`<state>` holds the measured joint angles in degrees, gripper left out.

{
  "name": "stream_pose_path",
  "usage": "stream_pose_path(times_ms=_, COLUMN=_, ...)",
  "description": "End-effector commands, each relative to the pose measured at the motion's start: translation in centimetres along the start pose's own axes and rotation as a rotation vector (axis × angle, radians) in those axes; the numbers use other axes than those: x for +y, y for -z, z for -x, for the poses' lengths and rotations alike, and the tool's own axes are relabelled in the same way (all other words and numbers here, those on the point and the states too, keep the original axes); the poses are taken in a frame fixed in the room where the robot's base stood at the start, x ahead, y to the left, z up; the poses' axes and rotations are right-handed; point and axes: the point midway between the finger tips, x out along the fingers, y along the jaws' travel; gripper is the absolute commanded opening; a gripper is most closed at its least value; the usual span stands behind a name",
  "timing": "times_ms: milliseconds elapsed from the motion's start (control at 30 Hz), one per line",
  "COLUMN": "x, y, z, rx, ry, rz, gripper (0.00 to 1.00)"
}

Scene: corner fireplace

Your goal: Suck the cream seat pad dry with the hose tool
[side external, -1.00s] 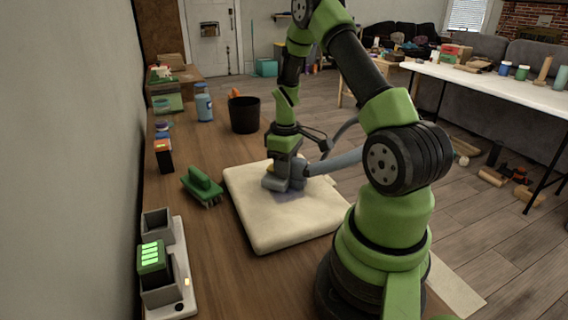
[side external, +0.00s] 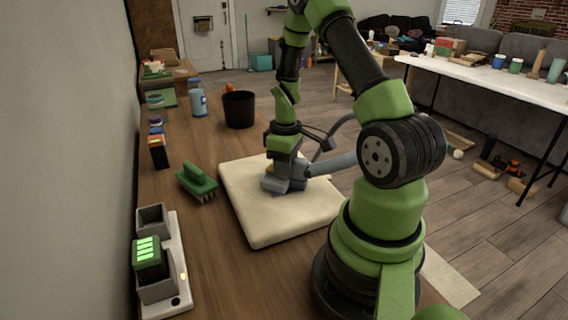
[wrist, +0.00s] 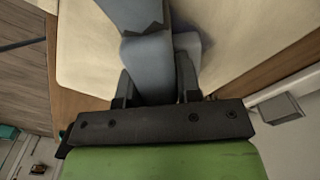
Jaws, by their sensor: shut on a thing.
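The cream seat pad (side external: 270,226) lies flat on the wooden bench; it also fills the top of the wrist view (wrist: 250,38). The hose tool (side external: 284,183), grey-blue with a wide head, stands on the pad's far half. A thick grey hose runs from it to the right, behind my arm. My gripper (side external: 287,162) is above the pad and shut on the tool. In the wrist view my gripper's two dark fingers (wrist: 157,88) clasp the tool's body (wrist: 150,55) from both sides. The tool's underside against the pad is hidden.
A green brush (side external: 196,181) lies left of the pad. A charger with a lit green battery (side external: 147,254) stands at the front left. A black bucket (side external: 239,109) and a blue bottle (side external: 198,103) stand farther back. A white table (side external: 490,78) is at right.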

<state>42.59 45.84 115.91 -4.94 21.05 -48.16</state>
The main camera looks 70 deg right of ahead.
Motion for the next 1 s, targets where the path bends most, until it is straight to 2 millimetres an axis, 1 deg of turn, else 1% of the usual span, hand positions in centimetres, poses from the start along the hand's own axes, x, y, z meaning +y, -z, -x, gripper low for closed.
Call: stream_pose_path(times_ms=1000, x=-2.3, y=-2.2, z=0.0, rx=-0.003, ry=0.004, rz=-0.001, gripper=0.0)
